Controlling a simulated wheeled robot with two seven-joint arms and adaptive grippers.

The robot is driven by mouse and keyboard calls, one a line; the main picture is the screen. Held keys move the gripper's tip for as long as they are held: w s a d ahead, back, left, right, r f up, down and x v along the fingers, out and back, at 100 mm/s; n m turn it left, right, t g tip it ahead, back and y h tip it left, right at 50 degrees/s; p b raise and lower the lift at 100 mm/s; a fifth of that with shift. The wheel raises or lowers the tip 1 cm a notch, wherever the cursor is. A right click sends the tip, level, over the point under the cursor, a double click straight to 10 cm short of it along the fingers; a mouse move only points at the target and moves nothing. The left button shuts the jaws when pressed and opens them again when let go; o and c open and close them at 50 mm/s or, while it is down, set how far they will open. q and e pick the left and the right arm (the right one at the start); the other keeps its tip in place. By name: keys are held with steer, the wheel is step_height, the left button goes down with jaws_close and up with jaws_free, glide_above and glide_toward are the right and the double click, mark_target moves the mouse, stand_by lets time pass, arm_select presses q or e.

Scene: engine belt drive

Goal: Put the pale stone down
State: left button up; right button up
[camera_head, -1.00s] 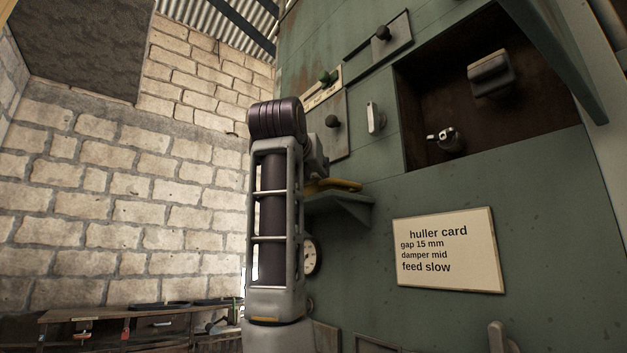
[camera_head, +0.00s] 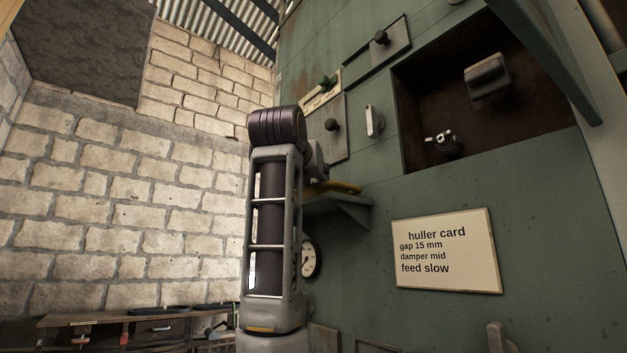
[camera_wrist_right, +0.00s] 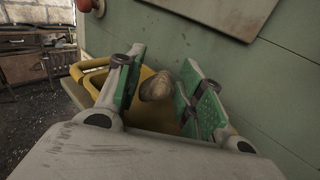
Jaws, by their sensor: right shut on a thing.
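In the right wrist view, my right gripper (camera_wrist_right: 162,88), with green-padded fingers, is shut on the pale stone (camera_wrist_right: 156,86), a small, rounded, tan-brown lump. The stone is over or inside a yellow container (camera_wrist_right: 150,117); I cannot tell whether it touches it. In the head view, the yellow container (camera_head: 345,187) shows partly on a small green shelf (camera_head: 350,208), behind one of my arms. That arm hides the gripper and the stone there. My left gripper is not in view.
A green machine wall fills the right, with knobs (camera_head: 332,125), an open recess (camera_head: 480,100), a gauge (camera_head: 309,258) and a huller card (camera_head: 445,250). A workbench (camera_head: 120,325) stands at the lower left before a brick wall.

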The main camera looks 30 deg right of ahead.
steer(key=o, duration=1)
steer(key=shift+r+p, duration=0.4)
steer(key=shift+r, duration=0.15)
steer(key=shift+s+a+r, duration=0.1)
steer(key=shift+a, duration=0.05)
steer(key=shift+s+a, duration=0.2)
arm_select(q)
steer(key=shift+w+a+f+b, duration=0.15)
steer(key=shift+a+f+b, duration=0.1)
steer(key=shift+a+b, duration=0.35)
arm_select(e)
steer(key=shift+v, duration=5.6)
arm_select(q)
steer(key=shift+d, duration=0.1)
